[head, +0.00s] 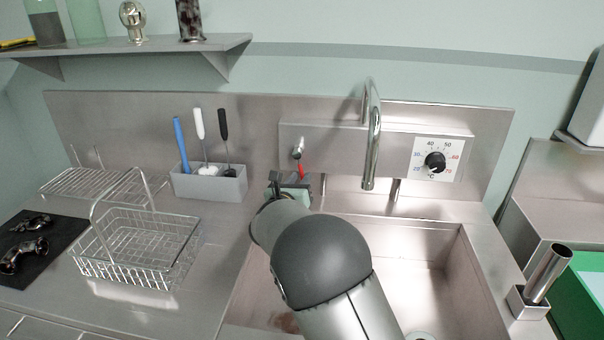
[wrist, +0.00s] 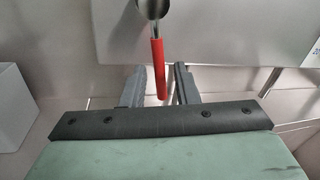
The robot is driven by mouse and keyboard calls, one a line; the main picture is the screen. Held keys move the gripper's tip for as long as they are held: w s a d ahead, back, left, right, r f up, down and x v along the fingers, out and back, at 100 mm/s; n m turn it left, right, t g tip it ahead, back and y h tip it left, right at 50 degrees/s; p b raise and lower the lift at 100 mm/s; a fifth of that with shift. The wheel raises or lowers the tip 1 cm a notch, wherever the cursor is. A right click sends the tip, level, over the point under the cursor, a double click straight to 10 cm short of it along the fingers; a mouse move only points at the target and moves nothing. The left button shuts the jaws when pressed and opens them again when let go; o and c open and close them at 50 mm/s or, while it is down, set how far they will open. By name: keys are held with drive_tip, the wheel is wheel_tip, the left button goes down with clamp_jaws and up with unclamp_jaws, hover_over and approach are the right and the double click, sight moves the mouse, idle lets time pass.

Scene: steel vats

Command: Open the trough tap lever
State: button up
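The tap lever (wrist: 157,68) is a red handle hanging down from a round steel pivot (wrist: 153,8) in the wrist view. In the head view the red lever (head: 301,170) hangs below the pivot on the back panel, left of the spout. My gripper (wrist: 168,88) is open, with one finger on each side of the lever's lower end. A gap shows on both sides, so no contact is visible. In the head view my gripper (head: 289,180) is just below the lever and my arm partly hides it. The curved steel spout (head: 373,140) stands over the trough.
A temperature dial (head: 435,161) is right of the spout. A grey holder (head: 209,184) with brushes stands left of the lever. A wire basket (head: 137,246) is on the left counter. The trough (head: 440,265) lies below; a steel tube (head: 547,274) stands at its right edge.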

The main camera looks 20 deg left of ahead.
drive_tip(key=shift+w, duration=1.2)
clamp_jaws()
